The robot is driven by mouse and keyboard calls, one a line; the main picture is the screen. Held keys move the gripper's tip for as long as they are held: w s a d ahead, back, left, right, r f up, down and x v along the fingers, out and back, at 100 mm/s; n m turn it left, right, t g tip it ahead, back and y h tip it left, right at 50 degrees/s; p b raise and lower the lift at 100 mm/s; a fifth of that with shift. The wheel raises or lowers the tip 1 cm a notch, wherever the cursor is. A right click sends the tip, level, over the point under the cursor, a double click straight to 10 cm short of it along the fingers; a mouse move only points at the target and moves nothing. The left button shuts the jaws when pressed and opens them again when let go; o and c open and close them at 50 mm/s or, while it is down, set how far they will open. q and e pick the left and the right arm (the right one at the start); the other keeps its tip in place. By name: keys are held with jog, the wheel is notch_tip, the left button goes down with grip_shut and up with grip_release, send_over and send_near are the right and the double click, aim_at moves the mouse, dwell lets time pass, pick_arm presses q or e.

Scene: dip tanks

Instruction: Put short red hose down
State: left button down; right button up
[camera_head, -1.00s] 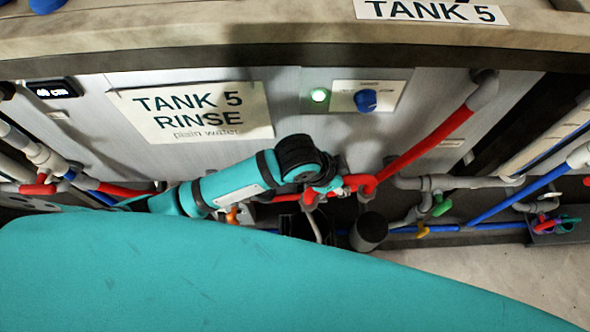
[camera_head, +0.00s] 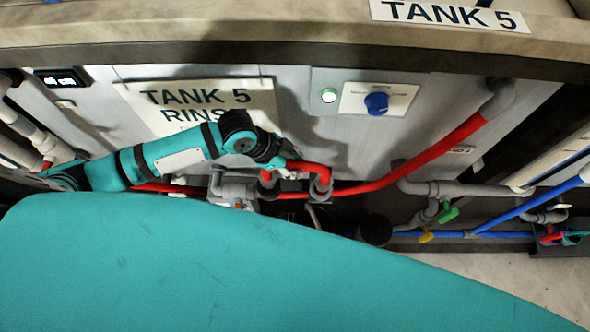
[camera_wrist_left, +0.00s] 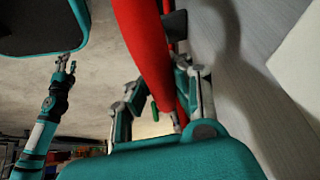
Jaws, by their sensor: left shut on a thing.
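My left gripper (camera_head: 285,172) is in front of the Tank 5 panel, shut on the short red hose (camera_head: 312,167). In the head view the hose is a small red arch with grey ends pointing down, just in front of the pipes. Part of it is hidden by the gripper. In the left wrist view, red tubing (camera_wrist_left: 145,45) runs down between the teal and grey fingers; which piece is the held hose is hard to tell there. My right gripper (camera_wrist_left: 64,65) hangs in the background of the left wrist view, too small to show its jaw state.
A long red pipe (camera_head: 425,155) slopes down from the right behind the hose. Grey pipes, blue pipes (camera_head: 510,215) and a yellow valve handle (camera_head: 426,236) lie low at right. Bare floor (camera_head: 510,275) shows lower right.

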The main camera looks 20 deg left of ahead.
pick_arm(q)
jog(key=shift+w+f, duration=0.1)
jog(key=shift+f, duration=1.6)
jog(key=shift+f, duration=0.1)
jog(key=c, duration=1.2)
grip_release()
jog(key=p+v, duration=0.1)
jog(key=v, duration=1.1)
